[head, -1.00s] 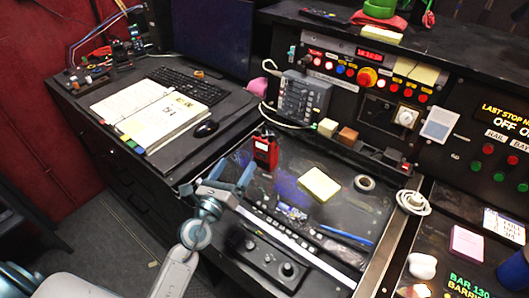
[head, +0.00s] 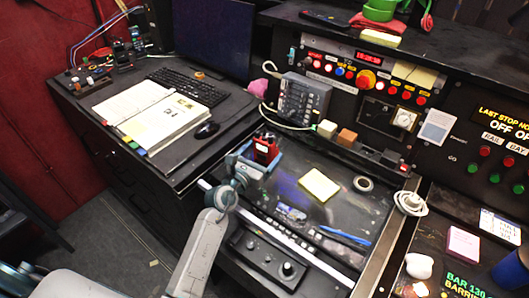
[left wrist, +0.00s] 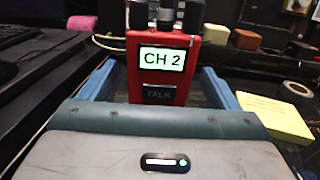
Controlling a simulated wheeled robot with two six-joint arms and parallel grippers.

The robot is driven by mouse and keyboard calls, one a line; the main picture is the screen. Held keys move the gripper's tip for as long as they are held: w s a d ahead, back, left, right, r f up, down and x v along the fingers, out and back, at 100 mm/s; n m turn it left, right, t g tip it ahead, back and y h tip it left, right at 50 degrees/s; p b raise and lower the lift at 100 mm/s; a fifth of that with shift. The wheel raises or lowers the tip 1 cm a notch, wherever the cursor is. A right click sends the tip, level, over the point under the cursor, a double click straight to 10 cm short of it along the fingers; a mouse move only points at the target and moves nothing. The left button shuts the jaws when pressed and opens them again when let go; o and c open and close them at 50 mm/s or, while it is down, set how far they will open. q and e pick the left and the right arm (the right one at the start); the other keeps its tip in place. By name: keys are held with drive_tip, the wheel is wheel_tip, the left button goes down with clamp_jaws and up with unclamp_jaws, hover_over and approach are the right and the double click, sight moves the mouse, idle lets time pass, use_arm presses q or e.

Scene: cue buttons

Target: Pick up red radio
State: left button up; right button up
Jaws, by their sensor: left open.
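The red radio (head: 265,149) stands upright on the black desk panel, in the middle of the head view. In the left wrist view the radio (left wrist: 163,80) faces me, with a lit screen reading "CH 2" and a TALK label below it. My left gripper (head: 257,158) is open, with one blue finger on each side of the radio. In the left wrist view its fingers also flank the radio, with some room beside it. The radio's base is partly hidden behind the gripper body. My right gripper is not in view.
A yellow note pad (head: 318,185) and a tape roll (head: 363,183) lie to the right of the radio. A grey phone-like unit (head: 303,98) with a cable stands behind it. An open binder (head: 165,118) and a mouse (head: 206,130) lie to the left.

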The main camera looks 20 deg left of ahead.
use_arm(q)
drive_tip(key=shift+x, duration=1.05)
drive_tip(key=shift+f, duration=0.1)
drive_tip(key=shift+s, duration=0.15)
drive_tip(key=shift+c, duration=0.4)
drive_tip(key=c, duration=1.1)
drive_tip(key=shift+r, duration=0.2)
